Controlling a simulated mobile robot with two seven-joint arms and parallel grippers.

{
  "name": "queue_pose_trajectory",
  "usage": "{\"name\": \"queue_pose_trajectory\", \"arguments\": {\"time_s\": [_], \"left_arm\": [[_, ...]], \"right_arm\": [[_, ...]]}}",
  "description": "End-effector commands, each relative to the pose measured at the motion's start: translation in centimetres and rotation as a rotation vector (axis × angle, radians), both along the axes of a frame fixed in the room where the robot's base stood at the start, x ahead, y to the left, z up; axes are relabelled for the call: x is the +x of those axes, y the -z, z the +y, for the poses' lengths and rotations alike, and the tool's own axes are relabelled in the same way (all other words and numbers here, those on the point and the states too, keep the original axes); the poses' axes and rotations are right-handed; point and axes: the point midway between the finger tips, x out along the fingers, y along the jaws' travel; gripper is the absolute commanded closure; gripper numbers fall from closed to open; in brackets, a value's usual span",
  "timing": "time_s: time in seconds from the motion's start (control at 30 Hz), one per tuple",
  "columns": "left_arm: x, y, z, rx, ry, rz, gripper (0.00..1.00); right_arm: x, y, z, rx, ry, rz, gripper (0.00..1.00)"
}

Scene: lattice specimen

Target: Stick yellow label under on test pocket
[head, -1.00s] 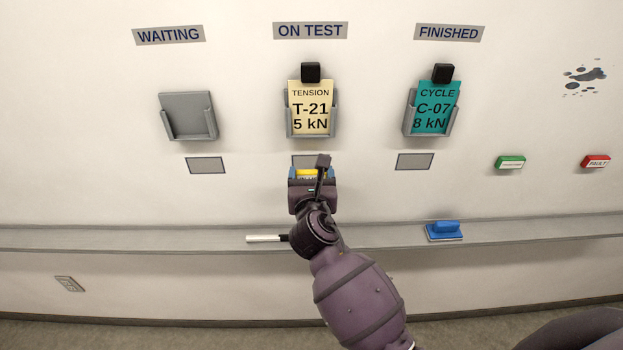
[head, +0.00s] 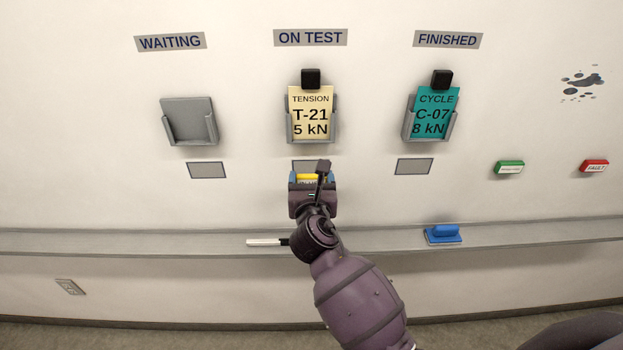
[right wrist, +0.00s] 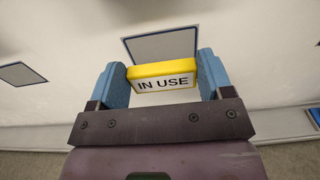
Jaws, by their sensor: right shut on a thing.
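The yellow label (right wrist: 162,70), with a white face reading IN USE, is held between the blue fingers of my right gripper (right wrist: 162,84). In the head view my right gripper (head: 312,180) is just below the ON TEST pocket (head: 311,138), and a yellow strip of the label (head: 308,177) shows between its fingers. A grey plate (right wrist: 160,46) on the wall lies just beyond the label; in the head view its top edge (head: 305,164) shows above the gripper. I cannot tell whether label and plate touch. The pocket holds a cream card (head: 310,113) reading TENSION T-21 5 kN. My left gripper is not seen.
The WAITING pocket (head: 188,122) is empty; the FINISHED pocket (head: 430,128) holds a teal card. Grey plates sit below both. Green (head: 510,167) and red (head: 595,166) labels are on the wall at right. A ledge (head: 540,231) carries a marker (head: 265,242) and a blue eraser (head: 443,234).

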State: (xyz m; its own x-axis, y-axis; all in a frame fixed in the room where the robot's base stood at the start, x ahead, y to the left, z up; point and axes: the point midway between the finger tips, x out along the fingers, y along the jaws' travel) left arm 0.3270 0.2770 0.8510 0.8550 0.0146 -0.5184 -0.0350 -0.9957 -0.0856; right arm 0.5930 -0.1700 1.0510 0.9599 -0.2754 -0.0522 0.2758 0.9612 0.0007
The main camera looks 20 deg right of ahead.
Motion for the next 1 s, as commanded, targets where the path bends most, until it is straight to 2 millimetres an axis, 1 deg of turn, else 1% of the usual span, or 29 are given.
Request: {"name": "queue_pose_trajectory", "arguments": {"time_s": [0.57, 1.0], "left_arm": [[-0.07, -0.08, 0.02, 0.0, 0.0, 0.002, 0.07], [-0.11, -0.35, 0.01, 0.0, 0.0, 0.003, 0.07]], "right_arm": [[0.08, -0.02, -0.02, -0.001, 0.0, -0.001, 0.48], [0.98, -0.01, -0.28, -0.002, 0.0, 0.0, 0.48]]}}
